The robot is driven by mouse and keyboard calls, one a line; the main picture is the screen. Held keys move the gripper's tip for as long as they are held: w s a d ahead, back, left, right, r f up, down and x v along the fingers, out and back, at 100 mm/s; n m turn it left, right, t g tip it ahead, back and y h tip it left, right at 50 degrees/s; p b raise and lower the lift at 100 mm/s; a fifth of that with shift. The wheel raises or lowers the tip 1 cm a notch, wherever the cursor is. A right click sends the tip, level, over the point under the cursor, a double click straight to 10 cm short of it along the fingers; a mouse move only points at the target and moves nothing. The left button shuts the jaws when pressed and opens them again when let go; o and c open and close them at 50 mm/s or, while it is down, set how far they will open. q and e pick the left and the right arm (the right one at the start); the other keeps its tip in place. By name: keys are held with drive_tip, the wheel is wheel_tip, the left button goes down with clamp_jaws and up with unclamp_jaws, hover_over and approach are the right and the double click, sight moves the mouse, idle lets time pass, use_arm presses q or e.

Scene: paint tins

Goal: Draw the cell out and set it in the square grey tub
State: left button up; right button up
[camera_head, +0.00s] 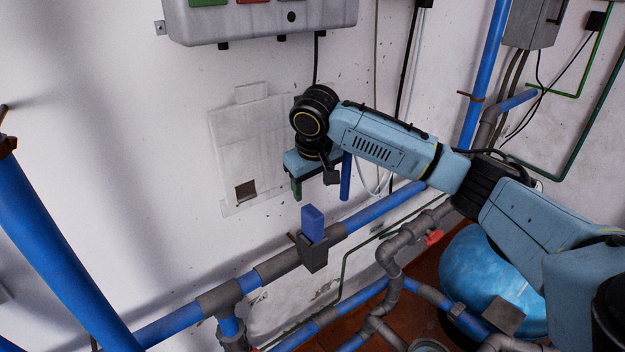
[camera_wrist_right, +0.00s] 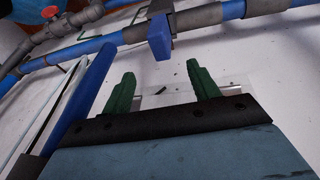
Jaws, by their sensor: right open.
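The blue cell (camera_head: 312,222) stands upright with its lower end in a small grey holder (camera_head: 313,256) by the blue wall pipe. The cell also shows at the top of the right wrist view (camera_wrist_right: 159,38), beyond the fingertips. My right gripper (camera_head: 310,186) is above the cell, apart from it, with green fingers. In the right wrist view my right gripper (camera_wrist_right: 162,82) has its fingers spread, with nothing between them. I cannot identify the square grey tub for certain; a grey square shape (camera_head: 505,315) shows at the lower right. My left gripper is not in view.
Blue pipes with grey joints (camera_head: 220,298) run along the wall below the cell. A grey box (camera_head: 260,20) with cables is above. A blue tank (camera_head: 490,270) and a red valve handle (camera_head: 434,237) are at the right. The wall left of the gripper is mostly clear.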

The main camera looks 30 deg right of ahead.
sight(312, 211)
drive_tip(key=x, duration=1.1)
drive_tip(key=shift+w+f, duration=0.1)
drive_tip(key=shift+f, duration=0.25)
drive_tip(key=shift+c, duration=0.4)
drive_tip(key=c, duration=1.1)
drive_tip(key=shift+r, duration=0.15)
drive_tip(key=shift+d+r+p, duration=0.2)
drive_tip(key=shift+r+p, duration=2.6)
drive_tip(key=shift+p, duration=0.35)
drive_tip(key=shift+w+p+v, duration=0.15)
drive_tip(key=shift+p+v, duration=0.5)
drive_tip(key=shift+p, duration=0.15)
drive_tip(key=shift+w+p+v, duration=0.15)
drive_tip(key=shift+p+v, duration=0.5)
drive_tip(key=shift+p, duration=0.15)
drive_tip(key=shift+c, duration=0.5)
drive_tip(key=shift+r, duration=0.1)
